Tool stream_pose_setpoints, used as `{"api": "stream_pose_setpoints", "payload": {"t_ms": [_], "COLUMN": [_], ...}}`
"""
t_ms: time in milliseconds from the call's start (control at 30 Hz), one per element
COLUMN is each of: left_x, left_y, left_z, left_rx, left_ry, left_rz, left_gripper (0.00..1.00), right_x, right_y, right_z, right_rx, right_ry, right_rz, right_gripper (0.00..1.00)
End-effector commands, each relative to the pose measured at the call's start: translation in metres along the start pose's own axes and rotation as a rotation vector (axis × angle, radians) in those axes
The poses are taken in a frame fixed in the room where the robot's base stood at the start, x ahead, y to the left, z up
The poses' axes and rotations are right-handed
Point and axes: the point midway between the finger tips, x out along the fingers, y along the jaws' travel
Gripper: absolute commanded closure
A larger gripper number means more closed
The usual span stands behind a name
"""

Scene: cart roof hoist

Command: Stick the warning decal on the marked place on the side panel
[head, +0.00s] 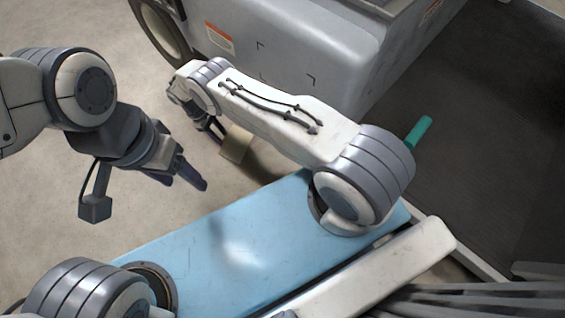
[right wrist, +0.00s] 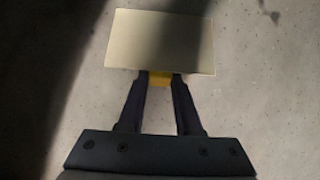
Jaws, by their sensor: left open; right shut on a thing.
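The warning decal (head: 236,143) is a plain tan rectangle from this side, and its printed face does not show. My right gripper (head: 217,132) is shut on it. In the right wrist view the decal (right wrist: 162,40) is held beyond the fingertips (right wrist: 160,80) by a small yellow tab. The side panel (head: 335,50) is grey, with dark corner marks around the marked place (head: 287,62). My right forearm hides part of the panel below. The decal is below and left of the marks, apart from the panel. My left gripper (head: 183,182) is open and empty, left of the decal.
An orange and white label (head: 219,38) is on the panel left of the marks. A wheel (head: 165,30) stands at its left end. A teal handle (head: 418,132) shows behind my right arm. The floor (head: 90,25) at upper left is clear.

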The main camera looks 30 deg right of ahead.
Motion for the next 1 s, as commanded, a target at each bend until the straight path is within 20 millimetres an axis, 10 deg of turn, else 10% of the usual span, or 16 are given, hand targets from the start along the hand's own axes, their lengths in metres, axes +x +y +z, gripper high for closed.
{"api": "stream_pose_setpoints", "payload": {"t_ms": [267, 1000], "left_x": [-0.006, -0.001], "left_y": [0.001, 0.000], "left_z": [0.000, 0.000], "left_rx": [0.000, 0.000], "left_ry": [0.000, 0.000], "left_rz": [0.000, 0.000], "left_gripper": [0.36, 0.36], "right_x": [0.003, 0.058], "right_y": [0.004, 0.002], "right_z": [0.014, 0.136], "right_rx": [0.008, 0.007], "right_ry": [-0.003, -0.002], "right_rz": [-0.003, -0.003], "right_gripper": [1.00, 1.00]}}
